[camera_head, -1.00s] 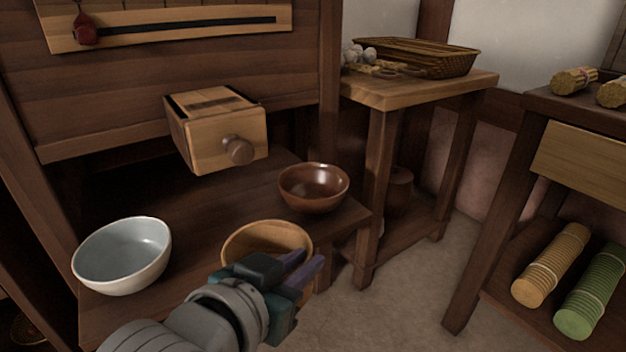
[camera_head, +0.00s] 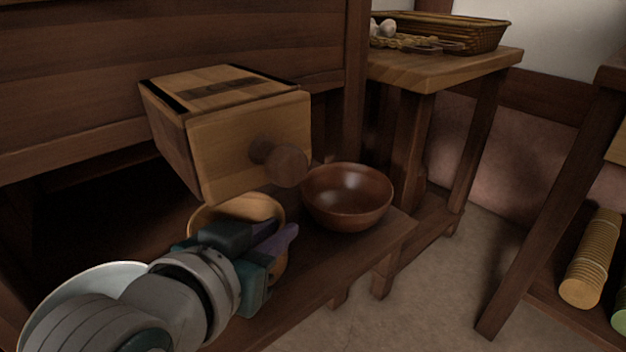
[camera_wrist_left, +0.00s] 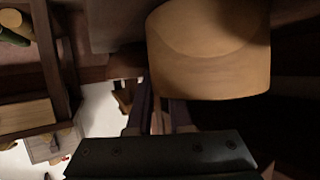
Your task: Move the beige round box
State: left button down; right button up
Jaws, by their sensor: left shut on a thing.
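The beige round box (camera_head: 236,208) is open-topped and shows as a tan rim and a strip of wall behind my left gripper (camera_head: 280,238) in the head view. My left gripper is shut on its wall. The gripper and wrist hide much of the front of the box. In the left wrist view the box (camera_wrist_left: 210,60) fills the upper middle, beside the fingers (camera_wrist_left: 160,112). My right gripper does not show.
A wooden drawer (camera_head: 250,130) with a round knob juts out just above the box. A brown bowl (camera_head: 347,195) stands on the low shelf (camera_head: 330,275) to the right. A white bowl (camera_head: 60,300) is partly behind my arm. A side table (camera_head: 435,68) holds a basket.

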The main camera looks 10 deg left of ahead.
pick_arm(q)
jog(key=c, duration=1.2)
grip_release()
jog(key=shift+s+d+f, duration=0.2)
jog(key=shift+s+d, duration=0.45)
jog(key=shift+d, duration=0.25)
jog(key=shift+o, duration=2)
jog(key=shift+w+a+r, duration=0.15)
jog(key=shift+w+a, duration=0.15)
jog(key=shift+a, duration=0.15)
jog(key=shift+s+d, duration=0.15)
jog(key=shift+s, duration=0.05)
jog(key=shift+s+r+p, duration=0.25)
jog(key=shift+s+p, duration=0.05)
jog(key=shift+p, duration=0.15)
jog(key=s+a+r+g+p, duration=0.1)
jog(key=s+a+g+p, duration=0.1)
jog(key=s, duration=0.5)
jog(key=s+a+r+g+y+p, duration=0.1)
jog(key=s+a+r+g+p, duration=0.1)
jog(key=s+g, duration=0.2)
jog(key=s+a+r+g+p, duration=0.2)
jog(key=s+a+g, duration=0.1)
jog(key=s, duration=0.8)
jog(key=shift+g+y, duration=0.3)
jog(key=shift+g, duration=0.1)
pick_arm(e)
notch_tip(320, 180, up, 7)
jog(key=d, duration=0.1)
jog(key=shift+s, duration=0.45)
